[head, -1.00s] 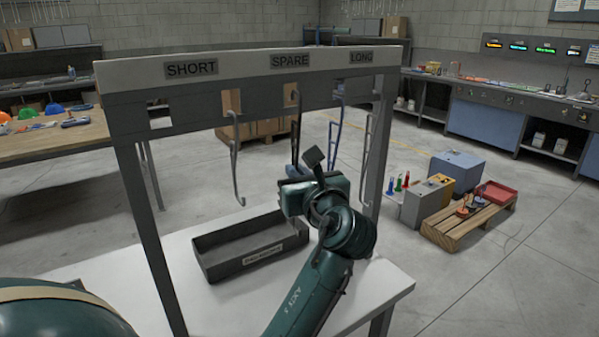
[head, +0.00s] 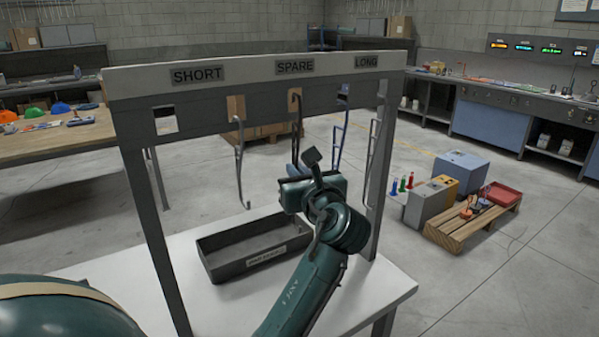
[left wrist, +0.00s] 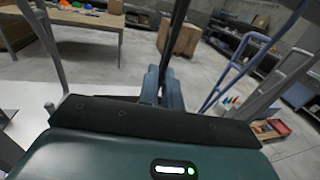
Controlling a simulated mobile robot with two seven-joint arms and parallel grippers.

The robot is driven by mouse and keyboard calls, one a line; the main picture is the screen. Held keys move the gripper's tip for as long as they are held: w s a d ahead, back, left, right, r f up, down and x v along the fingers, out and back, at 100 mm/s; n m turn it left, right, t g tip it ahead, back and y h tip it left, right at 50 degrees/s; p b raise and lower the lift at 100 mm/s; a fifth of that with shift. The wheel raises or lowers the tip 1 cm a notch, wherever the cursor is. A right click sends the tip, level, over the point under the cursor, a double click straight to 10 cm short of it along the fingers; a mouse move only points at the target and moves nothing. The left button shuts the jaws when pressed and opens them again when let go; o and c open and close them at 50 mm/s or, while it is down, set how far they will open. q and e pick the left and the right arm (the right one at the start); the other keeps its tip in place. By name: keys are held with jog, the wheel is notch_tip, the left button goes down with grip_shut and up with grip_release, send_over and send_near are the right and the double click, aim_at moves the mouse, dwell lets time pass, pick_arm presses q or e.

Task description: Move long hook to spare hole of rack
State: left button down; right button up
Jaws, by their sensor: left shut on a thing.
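A grey rack (head: 205,108) with a white top rail labelled SHORT, SPARE and LONG stands over a white table. My left gripper (head: 295,169) is shut on a dark long hook (head: 297,128), in front of the rack below the SPARE label. The hook is upright, with its bent top at the height of the spare hole. I cannot tell whether the top is in that hole. In the left wrist view, the fingers (left wrist: 161,88) close on the hook's dark shaft (left wrist: 179,42). My right gripper is not in view.
A grey hook (head: 240,165) hangs left of the held one. A blue hook (head: 340,138) and another grey hook (head: 368,155) hang to its right, near the rack's right post (head: 378,180). A dark tray (head: 225,270) sits on the table (head: 215,310) below.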

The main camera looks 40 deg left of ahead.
pick_arm(q)
jog(key=shift+w+a, duration=0.2)
jog(key=shift+a, duration=0.1)
jog(key=shift+f, duration=1.35)
dwell(0.3)
jog(key=c, duration=1.5)
grip_release()
